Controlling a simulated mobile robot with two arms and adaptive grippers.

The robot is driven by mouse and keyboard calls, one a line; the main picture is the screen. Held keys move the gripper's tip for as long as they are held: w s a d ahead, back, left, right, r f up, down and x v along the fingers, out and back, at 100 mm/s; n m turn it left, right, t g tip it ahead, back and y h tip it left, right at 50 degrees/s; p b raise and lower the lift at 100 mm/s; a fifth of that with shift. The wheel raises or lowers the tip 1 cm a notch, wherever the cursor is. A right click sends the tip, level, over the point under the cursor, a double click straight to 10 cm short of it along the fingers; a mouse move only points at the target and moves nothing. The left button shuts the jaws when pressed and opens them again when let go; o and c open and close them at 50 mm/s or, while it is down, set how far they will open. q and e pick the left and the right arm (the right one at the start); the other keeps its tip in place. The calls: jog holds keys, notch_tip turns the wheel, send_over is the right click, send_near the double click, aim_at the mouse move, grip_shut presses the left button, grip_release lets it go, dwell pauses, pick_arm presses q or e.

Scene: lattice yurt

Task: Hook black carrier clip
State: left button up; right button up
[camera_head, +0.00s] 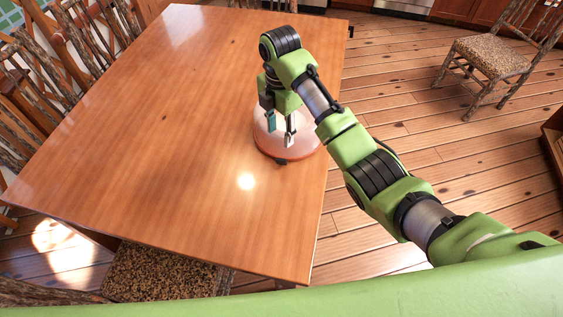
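A round, pale carrier (308,150) with a whitish top and a reddish-orange lower side stands on the wooden table near its right edge. A small black piece (281,161) shows at the foot of its near side and looks like the black clip; it is too small to tell whether it is hooked. My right gripper (281,134) points down in front of the carrier, above the black piece, with its two fingers apart and nothing seen between them. The gripper and arm hide much of the carrier. My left gripper is not in view.
The wooden table (150,130) is otherwise bare, with wide free room left of the carrier. Rustic chairs (40,85) line its left side, and a cushioned seat (160,272) is at the near edge. Another chair (490,58) stands apart on the plank floor at right.

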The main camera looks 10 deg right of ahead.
aim_at(281, 160)
notch_tip(281, 160, down, 13)
jog(key=n, duration=0.7)
jog(key=shift+s+f+n+p, duration=0.1)
jog(key=shift+f+n+p, duration=0.05)
jog(key=shift+n+p, duration=0.2)
jog(key=shift+d, duration=0.1)
grip_shut()
